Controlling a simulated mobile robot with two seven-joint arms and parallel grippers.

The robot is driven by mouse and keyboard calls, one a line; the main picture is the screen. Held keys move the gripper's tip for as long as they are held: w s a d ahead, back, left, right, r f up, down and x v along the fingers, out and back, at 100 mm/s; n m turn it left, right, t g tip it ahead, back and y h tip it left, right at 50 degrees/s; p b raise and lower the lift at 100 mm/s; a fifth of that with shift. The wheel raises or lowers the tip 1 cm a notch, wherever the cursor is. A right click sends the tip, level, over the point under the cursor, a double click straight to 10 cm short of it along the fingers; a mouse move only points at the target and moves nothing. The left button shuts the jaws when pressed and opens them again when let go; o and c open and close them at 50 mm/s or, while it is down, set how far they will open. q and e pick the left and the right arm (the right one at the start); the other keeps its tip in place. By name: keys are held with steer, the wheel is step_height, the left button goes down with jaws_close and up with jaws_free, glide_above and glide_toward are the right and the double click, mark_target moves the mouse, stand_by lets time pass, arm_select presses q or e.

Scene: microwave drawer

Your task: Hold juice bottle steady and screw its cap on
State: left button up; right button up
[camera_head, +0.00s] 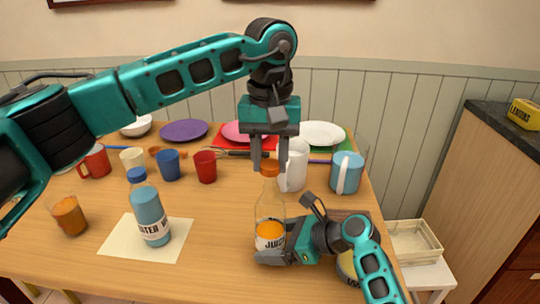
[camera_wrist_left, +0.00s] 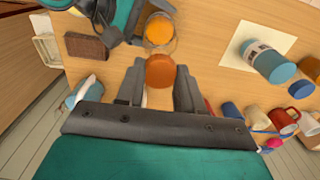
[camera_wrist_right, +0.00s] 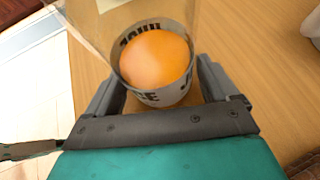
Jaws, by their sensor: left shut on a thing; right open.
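The clear juice bottle (camera_head: 270,210) stands upright at the table's front right, with orange juice low inside and a white label. My left gripper (camera_head: 269,165) points down above it, shut on the orange cap (camera_head: 270,171). The cap also shows between its fingers in the left wrist view (camera_wrist_left: 160,71). The cap is at the top of the bottle's neck; I cannot tell whether it touches. My right gripper (camera_head: 272,248) is open, low down, with its fingers on either side of the bottle (camera_wrist_right: 150,60). The label is partly hidden by this gripper.
A blue water bottle (camera_head: 150,212) stands on a pale sheet (camera_head: 115,240) at left, beside a glass of orange drink (camera_head: 68,216). A white cylinder (camera_head: 293,168) and a blue pitcher (camera_head: 346,174) stand close behind. Cups and plates fill the back; a can is by my right arm.

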steer(key=shift+c, duration=0.2)
steer(key=c, duration=0.6)
steer(key=shift+o, duration=0.2)
stand_by(0.6)
